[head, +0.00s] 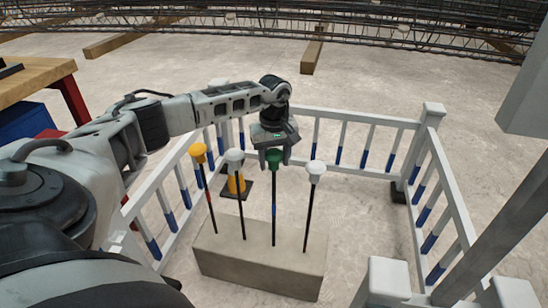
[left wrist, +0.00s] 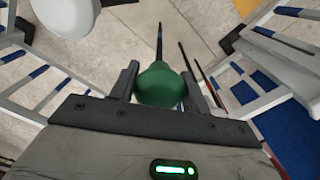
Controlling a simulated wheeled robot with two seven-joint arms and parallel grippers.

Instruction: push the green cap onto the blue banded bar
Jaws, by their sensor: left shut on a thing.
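The green cap (head: 273,156) is at the top end of the blue banded bar (head: 274,205), which stands upright in a concrete block (head: 225,255). My left gripper (head: 274,163) comes down from above and is shut on the green cap. In the left wrist view, the green cap (left wrist: 161,86) sits between the two dark fingers, with a dark bar (left wrist: 159,42) running on beyond it. The cap's underside is hidden there, so I cannot tell how far it is seated on the bar. My right gripper is not in view.
A white-capped bar stands on each side, the left cap (head: 234,156) and right cap (head: 314,168) close to my gripper. An orange cap (head: 197,150) tops a bar further left. White railing (head: 370,120) surrounds the block.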

